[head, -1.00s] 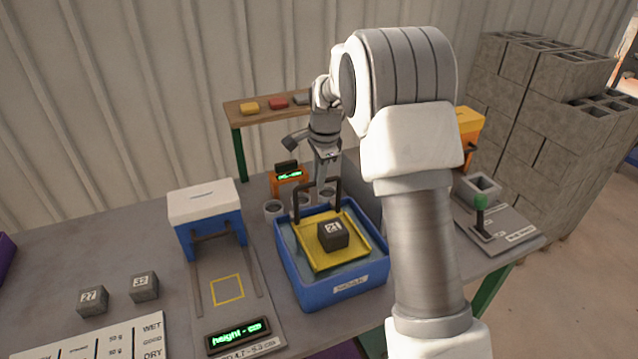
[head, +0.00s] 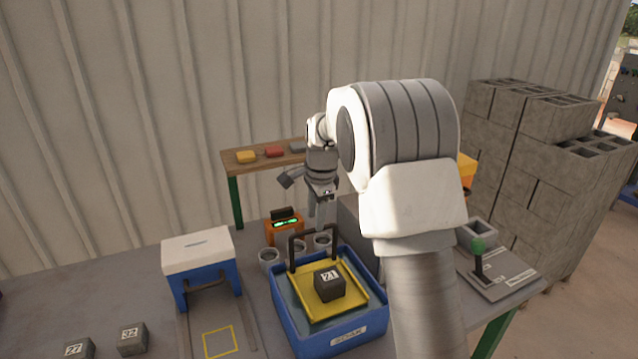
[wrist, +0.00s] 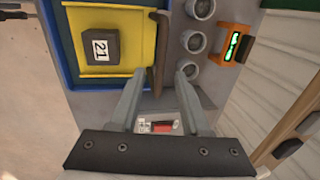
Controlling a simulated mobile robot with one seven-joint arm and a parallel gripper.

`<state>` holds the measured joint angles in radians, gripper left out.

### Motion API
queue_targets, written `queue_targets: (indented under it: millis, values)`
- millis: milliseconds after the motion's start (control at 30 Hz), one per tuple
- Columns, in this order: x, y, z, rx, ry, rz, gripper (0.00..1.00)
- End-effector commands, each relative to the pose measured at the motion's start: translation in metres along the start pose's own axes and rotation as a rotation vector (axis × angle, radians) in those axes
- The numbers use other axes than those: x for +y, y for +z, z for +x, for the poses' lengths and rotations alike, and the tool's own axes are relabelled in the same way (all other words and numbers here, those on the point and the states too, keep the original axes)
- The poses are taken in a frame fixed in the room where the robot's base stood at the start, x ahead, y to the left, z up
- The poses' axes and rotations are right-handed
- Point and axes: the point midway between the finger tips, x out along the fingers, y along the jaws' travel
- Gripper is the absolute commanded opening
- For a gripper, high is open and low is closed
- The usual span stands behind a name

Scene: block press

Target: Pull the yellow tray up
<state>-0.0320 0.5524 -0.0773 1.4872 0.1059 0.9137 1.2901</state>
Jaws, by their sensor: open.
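The yellow tray (head: 352,300) sits inside a blue water tub (head: 345,343), with a dark block marked 21 (head: 329,283) on it. A dark arched handle (head: 292,252) rises from the tray's back side. My gripper (head: 319,220) is above and near the handle, with its fingers pointing down. In the wrist view, my gripper (wrist: 162,72) is open, and the dark handle bar (wrist: 161,45) shows between the fingertip lines. I cannot tell whether a finger touches it. The yellow tray (wrist: 130,50) and block 21 (wrist: 100,46) show at the upper left there.
Several grey cups (head: 270,259) and an orange display box (head: 284,226) stand behind the tub. A blue and white press (head: 200,265) is on the left. A green-knobbed lever (head: 478,250) is on the right. A small shelf (head: 232,165) stands behind.

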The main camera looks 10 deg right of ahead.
Motion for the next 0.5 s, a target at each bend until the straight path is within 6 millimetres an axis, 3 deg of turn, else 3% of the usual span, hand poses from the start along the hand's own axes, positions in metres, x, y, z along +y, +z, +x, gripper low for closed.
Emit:
queue_targets:
  millis: [300, 500]
  values:
    - [-0.001, 0.000, -0.081, 0.001, -0.006, -0.001, 0.47]
    - [-0.001, 0.000, -0.120, 0.001, -0.004, 0.000, 0.47]
